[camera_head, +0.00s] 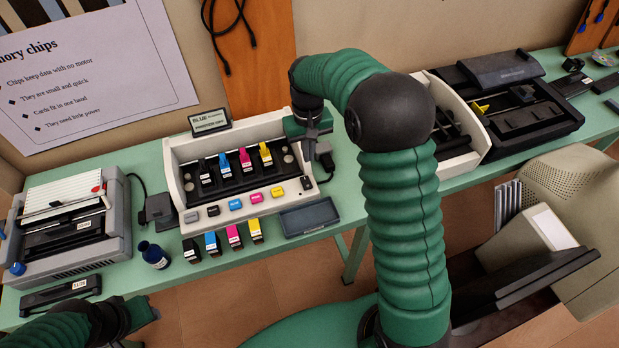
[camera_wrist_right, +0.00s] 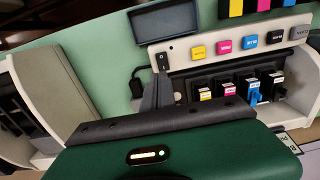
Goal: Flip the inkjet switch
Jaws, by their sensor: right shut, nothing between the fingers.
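The inkjet printer (camera_head: 170,165) is a cream open-topped unit on the green table, with black, blue, magenta and yellow cartridges inside. Its small black rocker switch (camera_head: 306,183) is at the right end of the front panel. The switch also shows in the right wrist view (camera_wrist_right: 162,60), beside the yellow button. My right gripper (camera_head: 312,142) is shut and empty above the printer's right side, behind the switch and apart from it. Its dark fingers (camera_wrist_right: 163,90) point toward the switch in the right wrist view. My left gripper (camera_head: 138,312) is partly visible at the lower left; its jaws are unclear.
Several loose cartridges (camera_head: 233,236) and a dark blue tray (camera_head: 309,217) lie in front of the printer. A blue bottle (camera_head: 154,256) stands front left. Another printer (camera_head: 65,235) is at the left, and a black device (camera_head: 520,115) at the right. A sign (camera_head: 210,121) stands behind.

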